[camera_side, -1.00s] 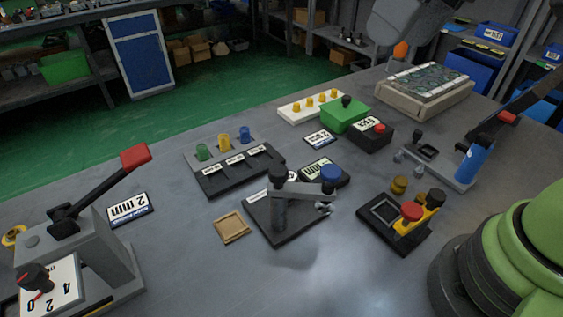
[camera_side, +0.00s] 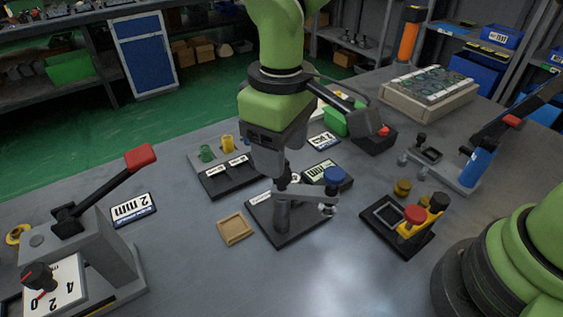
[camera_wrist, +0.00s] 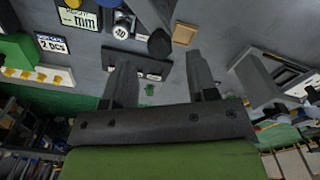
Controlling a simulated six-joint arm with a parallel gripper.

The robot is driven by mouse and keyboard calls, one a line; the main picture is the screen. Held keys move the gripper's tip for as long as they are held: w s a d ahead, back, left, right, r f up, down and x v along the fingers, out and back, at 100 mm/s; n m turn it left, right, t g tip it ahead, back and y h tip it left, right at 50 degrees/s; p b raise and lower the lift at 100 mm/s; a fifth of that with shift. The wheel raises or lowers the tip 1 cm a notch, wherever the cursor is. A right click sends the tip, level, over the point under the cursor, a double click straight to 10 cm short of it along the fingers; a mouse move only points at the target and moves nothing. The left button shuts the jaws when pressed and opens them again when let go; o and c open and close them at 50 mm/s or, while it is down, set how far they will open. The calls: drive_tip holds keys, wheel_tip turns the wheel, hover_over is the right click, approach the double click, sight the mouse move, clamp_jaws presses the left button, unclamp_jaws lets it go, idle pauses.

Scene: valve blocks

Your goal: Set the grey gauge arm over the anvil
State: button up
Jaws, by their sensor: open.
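The grey gauge arm (camera_side: 308,190) sits level on a post (camera_side: 282,215) on a black base (camera_side: 290,238), its free end reaching right with a small metal tip (camera_side: 327,210) below. I cannot clearly tell the anvil apart from these parts. My gripper (camera_side: 279,178) points down over the post end of the arm and hides the black knob there in the side view. In the wrist view, the open fingers (camera_wrist: 158,60) stand apart, with the black knob (camera_wrist: 159,43) just beyond and between their tips. I cannot tell whether they touch it.
A wooden tray (camera_side: 235,229) lies left of the base. A black fixture with red and yellow knobs (camera_side: 408,228) stands right. A lever press (camera_side: 90,250) stands at the left. The front middle is clear.

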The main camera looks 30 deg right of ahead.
sight(305, 185)
drive_tip(key=shift+f, duration=1.7)
drive_tip(key=shift+c, duration=0.2)
clamp_jaws()
